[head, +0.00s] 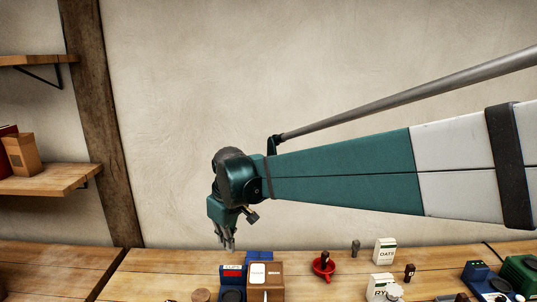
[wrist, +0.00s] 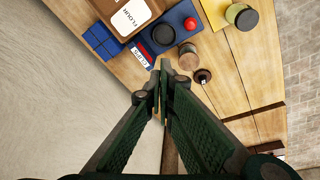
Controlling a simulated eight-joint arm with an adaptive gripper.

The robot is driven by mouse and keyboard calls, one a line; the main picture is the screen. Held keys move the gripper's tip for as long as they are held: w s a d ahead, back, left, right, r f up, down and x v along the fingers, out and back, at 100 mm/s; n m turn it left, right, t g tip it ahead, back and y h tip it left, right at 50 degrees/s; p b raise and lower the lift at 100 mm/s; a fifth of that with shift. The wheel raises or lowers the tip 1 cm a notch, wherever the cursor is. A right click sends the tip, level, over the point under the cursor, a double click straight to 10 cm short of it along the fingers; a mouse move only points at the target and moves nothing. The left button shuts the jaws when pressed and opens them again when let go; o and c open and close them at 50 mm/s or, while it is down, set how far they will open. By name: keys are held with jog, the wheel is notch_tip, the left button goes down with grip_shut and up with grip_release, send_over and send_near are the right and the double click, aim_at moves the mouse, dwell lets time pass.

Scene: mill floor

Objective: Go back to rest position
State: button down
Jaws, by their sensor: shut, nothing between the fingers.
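The arm stretches in from the right, roughly level.
A brown box (head: 275,282) and red funnel (head: 324,264) stand on the bench (head: 146,273), with an OATS box (head: 384,251) farther right. The wrist view shows a FLOUR-labelled lid (wrist: 136,16), blue block (wrist: 102,41) and jar (wrist: 241,16). Wall shelves (head: 45,180) are at left.

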jog(key=s+d+r+m+t, duration=0.1)
jog(key=s+d+m, duration=0.1)
jog(key=s+d, duration=0.35)
jog(key=s+d+r+m, duration=0.1)
jog(key=s+d, duration=0.1)
jog(key=d, duration=0.6)
jog(key=s+d+r+m+t, duration=0.1)
jog(key=s+d+r+m, duration=0.1)
jog(key=s+d, duration=0.35)
jog(key=s+d+f+m+t+h, duration=0.1)
jog(key=s+d+f+m, duration=0.5)
jog(key=s+d, duration=0.7)
jog(key=shift+d+t, duration=0.9)
jog(key=shift+d, duration=0.4)
jog(key=shift+f, duration=0.1)
